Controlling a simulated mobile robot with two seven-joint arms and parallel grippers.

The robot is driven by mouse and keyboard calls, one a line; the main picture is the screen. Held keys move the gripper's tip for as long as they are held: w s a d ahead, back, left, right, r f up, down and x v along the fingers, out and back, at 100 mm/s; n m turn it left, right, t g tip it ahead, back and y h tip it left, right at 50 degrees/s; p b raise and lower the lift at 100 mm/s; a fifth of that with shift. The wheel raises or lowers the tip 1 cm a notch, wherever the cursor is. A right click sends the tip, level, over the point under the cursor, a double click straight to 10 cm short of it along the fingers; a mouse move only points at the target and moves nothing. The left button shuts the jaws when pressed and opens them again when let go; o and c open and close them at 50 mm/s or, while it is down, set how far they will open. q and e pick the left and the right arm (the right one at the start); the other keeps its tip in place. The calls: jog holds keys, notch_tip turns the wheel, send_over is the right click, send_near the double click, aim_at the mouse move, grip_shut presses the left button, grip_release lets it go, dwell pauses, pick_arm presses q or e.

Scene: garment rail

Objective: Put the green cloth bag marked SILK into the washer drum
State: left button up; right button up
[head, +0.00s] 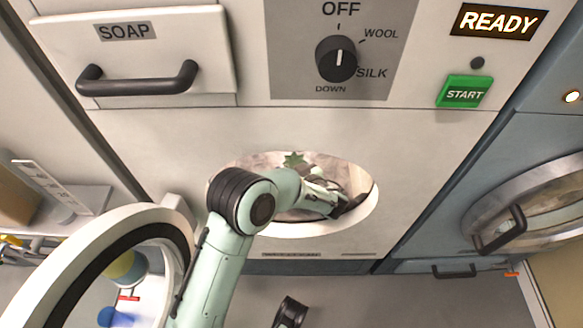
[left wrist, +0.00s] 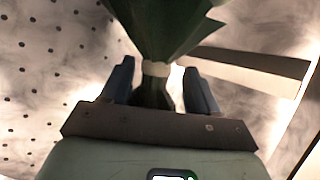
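My left arm reaches through the round washer opening (head: 365,212). My left gripper (head: 343,207) is inside the drum, partly in shadow. In the left wrist view, its two dark fingers (left wrist: 159,88) stand on either side of the tied neck of a dark green cloth bag (left wrist: 160,25), with a narrow gap on each side. A pale tie rings the neck. The bag spreads beyond the fingers and out of the frame; no SILK mark shows. Perforated drum wall (left wrist: 45,75) surrounds it. In the head view a small green patch (head: 293,159) shows behind my arm.
The washer's round door (head: 75,262) stands open at left. A blue machine (head: 545,135) stands at right.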

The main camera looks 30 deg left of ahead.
pick_arm(q)
jog(key=p+v, duration=0.2)
jog(key=v, duration=1.1)
jog(key=shift+d+r+p, duration=0.15)
jog(key=shift+p, duration=0.15)
pick_arm(e)
jog(key=shift+t, duration=0.9)
jog(key=w+r, duration=0.1)
jog(key=w, duration=0.2)
jog(key=w+r, duration=0.1)
jog(key=w, duration=0.1)
jog(key=shift+a+r, duration=0.3)
